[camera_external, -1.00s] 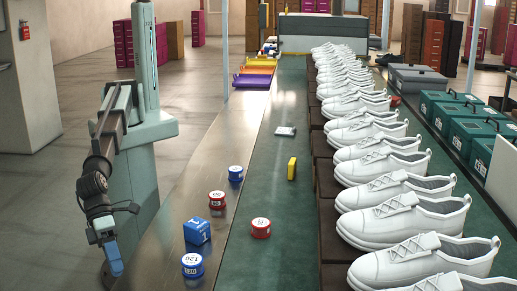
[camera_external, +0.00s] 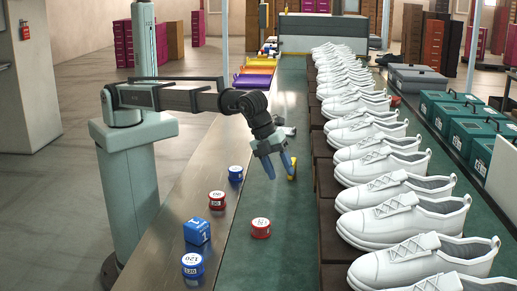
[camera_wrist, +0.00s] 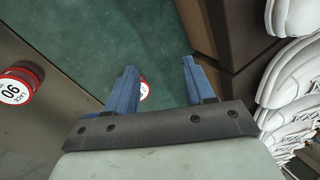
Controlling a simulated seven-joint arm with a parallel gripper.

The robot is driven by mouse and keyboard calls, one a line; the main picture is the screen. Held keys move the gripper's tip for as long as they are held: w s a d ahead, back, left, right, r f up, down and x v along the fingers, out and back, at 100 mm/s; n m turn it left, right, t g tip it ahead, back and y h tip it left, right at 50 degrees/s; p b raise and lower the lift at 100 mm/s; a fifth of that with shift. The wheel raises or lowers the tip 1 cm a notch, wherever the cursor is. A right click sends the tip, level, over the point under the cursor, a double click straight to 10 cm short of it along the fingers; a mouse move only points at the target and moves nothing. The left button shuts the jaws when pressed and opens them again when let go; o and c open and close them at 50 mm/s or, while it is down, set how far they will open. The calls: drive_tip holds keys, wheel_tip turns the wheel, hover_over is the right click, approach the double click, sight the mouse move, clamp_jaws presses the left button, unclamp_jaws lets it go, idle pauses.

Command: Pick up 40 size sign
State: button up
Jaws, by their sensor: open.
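No number 40 can be read in either view, so I cannot tell for sure which thing is the 40 size sign. A small yellow block (camera_external: 293,164) stands on the green belt, partly hidden behind my gripper (camera_external: 279,172). A small pale flat item (camera_external: 288,131) lies farther back, partly hidden by my arm. My gripper is open, pointing down above the belt in front of the yellow block. In the wrist view my open gripper (camera_wrist: 158,68) has nothing held between its fingers. The yellow block does not show there.
A red lace can (camera_external: 261,228) is on the belt. Other red (camera_external: 217,200) and blue cans (camera_external: 193,265) and a blue box (camera_external: 197,231) stand on the metal ledge. White shoes (camera_external: 400,217) line the brown blocks to the right. The near belt is mostly clear.

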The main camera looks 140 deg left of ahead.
drive_tip(key=s+a+r+n+g+h, duration=0.1)
drive_tip(key=s+a+g, duration=0.1)
drive_tip(key=s+a, duration=0.8)
drive_tip(key=s+a+g+h, duration=0.1)
drive_tip(key=s+a+g, duration=0.1)
drive_tip(key=s+a, duration=0.85)
drive_tip(key=f, duration=0.2)
drive_tip(key=w+a+f, duration=0.1)
drive_tip(key=f, duration=0.2)
drive_tip(key=w+a+f, duration=0.1)
drive_tip(key=f, duration=0.2)
drive_tip(key=shift+a, duration=0.2)
drive_tip(key=shift+w+a+f, duration=0.1)
drive_tip(key=shift+a+f, duration=0.05)
drive_tip(key=shift+f, duration=1.25)
drive_tip(key=shift+a+f, duration=0.1)
drive_tip(key=shift+f, duration=1.25)
drive_tip(key=shift+c, duration=0.2)
clamp_jaws()
